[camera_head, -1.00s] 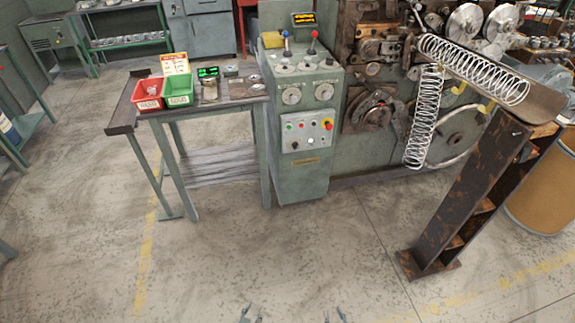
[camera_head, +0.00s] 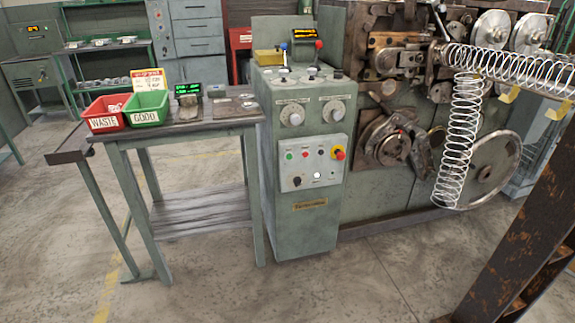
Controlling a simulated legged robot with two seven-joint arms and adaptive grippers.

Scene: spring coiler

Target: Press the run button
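The button panel (camera_head: 312,164) is a pale plate on the front of the green control cabinet (camera_head: 304,225). Its upper row holds a green button (camera_head: 289,156), a red button (camera_head: 305,154), a dark reddish one, and a red mushroom knob (camera_head: 339,153) on yellow. Below are a black knob (camera_head: 297,181) and a white button (camera_head: 317,175). The labels are too small to read, so I cannot tell which is marked run. Neither of my grippers is in view.
A green work table (camera_head: 185,132) left of the cabinet carries a red WASTE bin (camera_head: 106,114) and a green GOOD bin (camera_head: 147,108). The coiling machine with hanging springs (camera_head: 459,140) stands right. A rusty stand (camera_head: 520,250) occupies the right foreground. The floor before the cabinet is open.

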